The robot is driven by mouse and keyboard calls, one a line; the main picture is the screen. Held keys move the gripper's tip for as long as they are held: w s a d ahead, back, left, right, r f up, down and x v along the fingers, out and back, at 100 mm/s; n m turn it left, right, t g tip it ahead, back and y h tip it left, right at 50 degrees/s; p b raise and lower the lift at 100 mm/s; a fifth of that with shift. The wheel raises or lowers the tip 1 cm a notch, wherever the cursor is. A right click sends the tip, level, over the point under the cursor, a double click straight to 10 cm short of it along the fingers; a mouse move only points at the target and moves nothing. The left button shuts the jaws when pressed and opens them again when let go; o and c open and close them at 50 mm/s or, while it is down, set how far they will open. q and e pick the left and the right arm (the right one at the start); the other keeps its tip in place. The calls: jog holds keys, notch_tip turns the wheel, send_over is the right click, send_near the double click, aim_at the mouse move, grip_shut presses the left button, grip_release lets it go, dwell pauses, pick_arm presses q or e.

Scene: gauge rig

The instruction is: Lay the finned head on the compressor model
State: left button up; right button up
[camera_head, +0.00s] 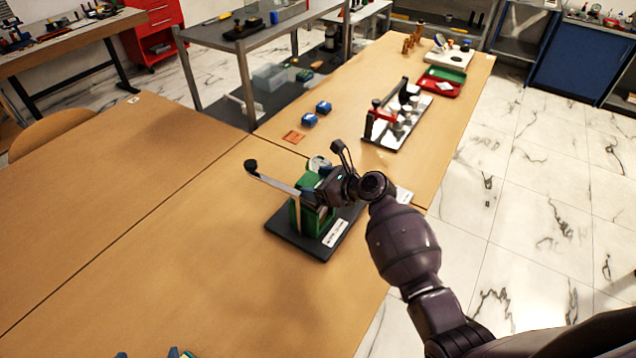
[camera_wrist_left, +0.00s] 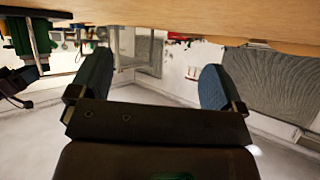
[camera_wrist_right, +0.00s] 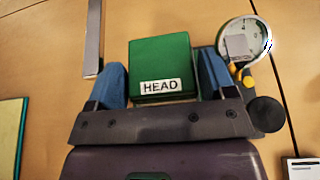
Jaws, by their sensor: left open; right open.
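The green block labelled HEAD (camera_wrist_right: 163,60) sits between the blue fingers of my right gripper (camera_wrist_right: 163,80) in the right wrist view. The fingers are open on either side of it; I cannot tell whether they touch it. In the head view, my right gripper (camera_head: 328,182) is over the green compressor model (camera_head: 299,216) on its dark base and hides part of it. I cannot tell whether the head rests on the body. My left gripper (camera_wrist_left: 155,90) is open and empty, low near the table edge; the model shows beyond it at the upper left.
A pale lever (camera_head: 275,182) with a black knob stands at the model's left, close to my right gripper. A round gauge (camera_wrist_right: 246,42) is beside the head. Blue blocks (camera_head: 309,119), a white-based rig (camera_head: 400,125) and a red tray (camera_head: 440,84) lie farther back. The table (camera_head: 150,240) is clear at left.

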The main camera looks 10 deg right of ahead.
pick_arm(q)
jog(key=shift+s+a+r+p, duration=0.1)
jog(key=shift+s+r+p, duration=0.2)
jog(key=shift+p, duration=0.25)
pick_arm(e)
jog(key=v, duration=1.2)
jog(key=s+d+f+n+t+h, duration=0.1)
jog(key=s+d+f+n+h, duration=0.5)
jog(key=s+f+n, duration=0.6)
jog(key=s+d+f+n+t+h, duration=0.1)
jog(key=s+n+h, duration=0.2)
jog(key=s+n, duration=0.8)
jog(key=shift+s+f+n+h, duration=0.2)
jog(key=shift+s+n+h, duration=0.1)
jog(key=shift+n, duration=2.2)
